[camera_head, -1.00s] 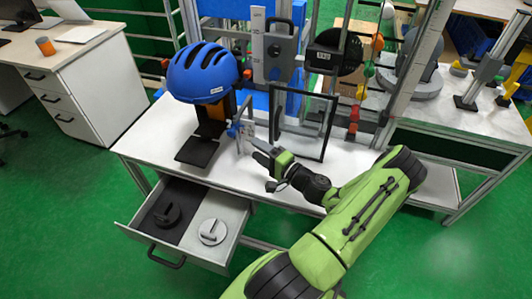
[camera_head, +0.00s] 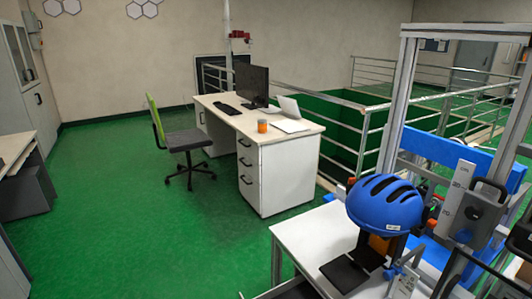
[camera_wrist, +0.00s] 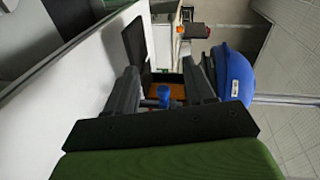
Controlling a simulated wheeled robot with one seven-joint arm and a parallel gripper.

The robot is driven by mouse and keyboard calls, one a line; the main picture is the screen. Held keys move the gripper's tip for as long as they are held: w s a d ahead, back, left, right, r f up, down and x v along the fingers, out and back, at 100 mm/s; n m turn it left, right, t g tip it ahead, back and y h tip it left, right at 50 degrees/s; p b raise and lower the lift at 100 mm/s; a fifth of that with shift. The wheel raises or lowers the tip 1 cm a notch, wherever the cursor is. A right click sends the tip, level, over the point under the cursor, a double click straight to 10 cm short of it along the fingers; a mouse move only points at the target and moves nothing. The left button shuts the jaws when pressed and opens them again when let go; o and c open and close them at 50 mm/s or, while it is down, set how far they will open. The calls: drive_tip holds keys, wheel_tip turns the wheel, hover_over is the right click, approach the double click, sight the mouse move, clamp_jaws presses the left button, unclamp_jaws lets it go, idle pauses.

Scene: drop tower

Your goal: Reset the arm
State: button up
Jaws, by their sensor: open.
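My gripper (camera_wrist: 164,80) is open in the wrist view, with its two dark fingers apart and nothing seen held between them. A blue knob or clamp (camera_wrist: 163,95) shows in the gap beyond the fingers; I cannot tell how far off it is. The blue helmet (camera_wrist: 236,76) is right of the right finger. In the head view the helmet (camera_head: 385,204) sits on its stand on the white table (camera_head: 305,236). My arm is almost wholly out of the head view.
A black plate (camera_head: 345,273) lies in front of the helmet. The drop tower's grey frame (camera_head: 393,100) and a grey block with a handle (camera_head: 470,208) stand to the right. A desk (camera_head: 276,175) and an office chair (camera_head: 188,140) are behind. Green floor (camera_head: 130,230) at left is clear.

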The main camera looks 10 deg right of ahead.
drive_tip(key=a+r+n+g+y+p, duration=0.1)
drive_tip(key=a+r+n+g, duration=0.35)
drive_tip(key=a, duration=0.35)
drive_tip(key=a+r+n+g+p, duration=0.2)
drive_tip(key=a+r+n+g, duration=0.2)
drive_tip(key=a+n+g, duration=0.3)
drive_tip(key=s+a+r+n+t+h+p, duration=0.1)
drive_tip(key=s+a+r+h+p, duration=0.1)
drive_tip(key=s+a+r, duration=0.2)
drive_tip(key=s+a+r+n+h+p, duration=0.1)
drive_tip(key=s+a+r+h, duration=0.2)
drive_tip(key=s+r, duration=0.6)
wheel_tip(320, 180, up, 4)
drive_tip(key=shift+s+a+r+t+p, duration=0.2)
drive_tip(key=shift+a+t+p, duration=0.2)
drive_tip(key=shift+a, duration=0.3)
